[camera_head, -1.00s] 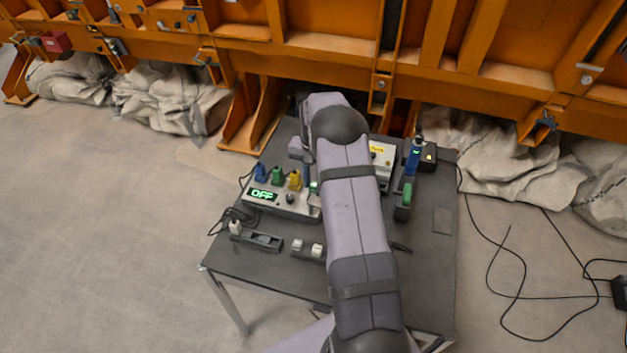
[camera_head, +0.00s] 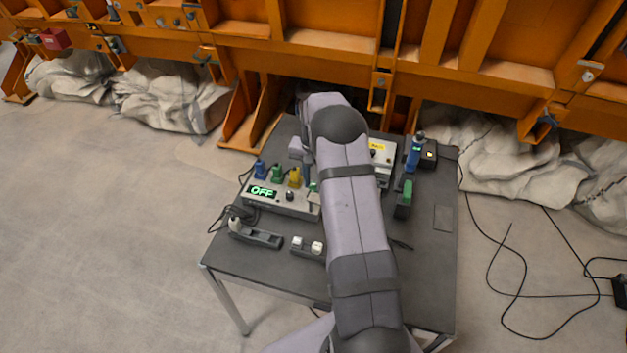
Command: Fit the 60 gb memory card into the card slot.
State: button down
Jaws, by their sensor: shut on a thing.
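My gripper (camera_head: 308,172) hangs below my wrist at the right end of the grey box with the OFF display. My arm covers much of it, and its fingertips are hard to make out. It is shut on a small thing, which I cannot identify. A pale green bit (camera_head: 313,187) shows just below the gripper; I cannot tell whether it is held or part of the box. No card label is readable, so I cannot pick out the 60 gb memory card. I cannot pick out the card slot for certain either.
The dark table (camera_head: 240,268) carries the OFF box (camera_head: 285,203) with blue, green and yellow plugs, a dark strip (camera_head: 262,238), a holder with two whitish pieces (camera_head: 307,247), a yellow-labelled device (camera_head: 382,158), blue and green items (camera_head: 404,200) and a black box (camera_head: 429,150). The front left is clear.

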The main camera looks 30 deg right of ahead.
jog(key=shift+f+b, duration=0.4)
jog(key=shift+f, duration=0.2)
jog(key=c, duration=1)
grip_release()
jog(key=shift+r, duration=0.1)
jog(key=shift+r+p, duration=2.7)
jog(key=shift+r, duration=1.2)
jog(key=shift+a+r, duration=0.1)
